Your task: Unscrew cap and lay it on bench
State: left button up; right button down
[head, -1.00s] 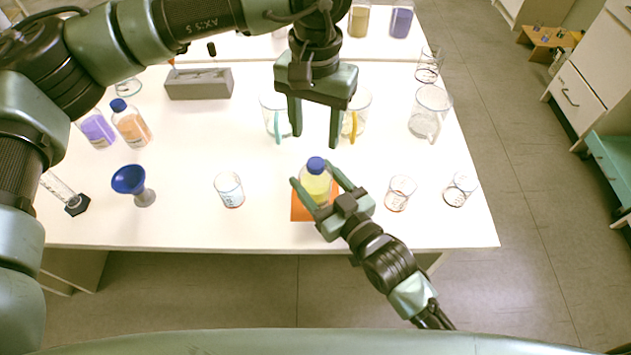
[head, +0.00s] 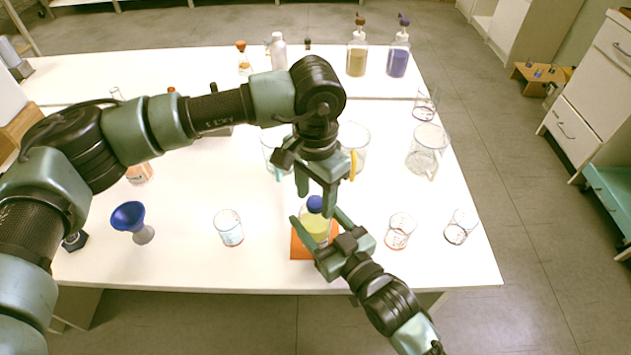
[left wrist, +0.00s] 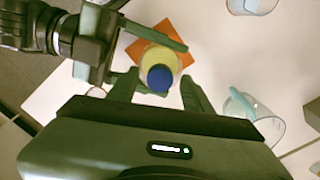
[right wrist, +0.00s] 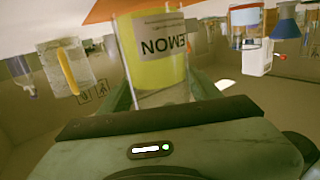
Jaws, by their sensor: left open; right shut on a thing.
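The bottle (head: 316,226) with yellow liquid stands upright on an orange mat (head: 300,246) near the bench's front edge. Its blue cap (head: 314,204) is on top. My right gripper (head: 322,222) is shut around the bottle's body; a label reading "LEMON" shows in the right wrist view (right wrist: 165,48). My left gripper (head: 317,192) points down just above the cap, open. The bench (head: 180,265) is white.
Beakers stand at the left (head: 229,228) and right (head: 400,231) of the bottle, and another at the far right (head: 461,227). A blue funnel (head: 129,217) stands at left. Bare bench lies between the funnel and the left beaker.

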pick_arm(q)
jog(key=shift+f, duration=0.25)
pick_arm(e)
jog(key=shift+r, duration=0.1)
pick_arm(q)
grip_shut()
